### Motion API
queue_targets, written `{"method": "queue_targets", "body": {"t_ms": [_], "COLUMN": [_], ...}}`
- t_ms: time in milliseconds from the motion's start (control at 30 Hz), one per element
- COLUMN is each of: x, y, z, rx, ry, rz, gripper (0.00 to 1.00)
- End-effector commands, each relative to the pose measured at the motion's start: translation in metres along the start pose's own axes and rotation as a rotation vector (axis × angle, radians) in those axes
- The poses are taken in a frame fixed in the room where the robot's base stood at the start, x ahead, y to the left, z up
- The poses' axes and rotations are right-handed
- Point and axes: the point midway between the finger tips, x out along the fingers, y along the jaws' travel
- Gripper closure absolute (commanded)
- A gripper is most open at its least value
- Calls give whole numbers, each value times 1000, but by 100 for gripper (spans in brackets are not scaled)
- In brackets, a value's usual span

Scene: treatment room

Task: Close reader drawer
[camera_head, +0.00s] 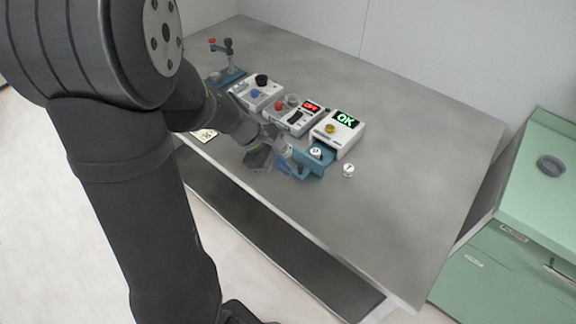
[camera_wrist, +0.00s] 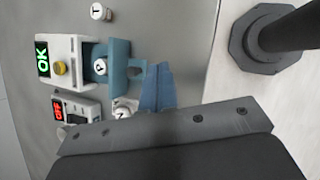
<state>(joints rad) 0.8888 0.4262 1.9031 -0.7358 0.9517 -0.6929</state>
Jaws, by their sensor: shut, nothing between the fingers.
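The reader (camera_head: 351,139) is a white box with a green "OK" display and a yellow button; it also shows in the wrist view (camera_wrist: 79,51). Its blue drawer (camera_head: 322,167) is pulled out toward the table's front edge. The drawer's upright front plate (camera_wrist: 119,60) faces my gripper, and a white marked vial (camera_wrist: 100,67) stands inside the drawer. My gripper (camera_wrist: 158,68) has its blue fingers together and empty, just in front of the plate and its small handle. I cannot tell whether they touch. In the head view my gripper (camera_head: 298,171) partly covers the drawer's left side.
A white vial (camera_head: 348,170) stands on the table right of the drawer. Another (camera_wrist: 125,109) lies close to the fingers in the wrist view. A device with a red display (camera_head: 293,117), a white box (camera_head: 257,93) and a blue stand (camera_head: 226,76) line up leftward. Table is clear rightward.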

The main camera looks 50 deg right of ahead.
Motion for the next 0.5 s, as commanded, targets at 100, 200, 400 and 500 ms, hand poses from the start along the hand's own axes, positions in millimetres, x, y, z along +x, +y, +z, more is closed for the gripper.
{"method": "queue_targets", "body": {"t_ms": [100,200,400,500], "x": [-22,-36,-51,-50], "y": [-7,-11,-16,-16], "z": [-31,-50,-69,-71], "rx": [-298,-494,-703,-728], "ry": [-43,-80,-127,-135], "rz": [117,197,283,292], "gripper": [100,100,100,100]}}
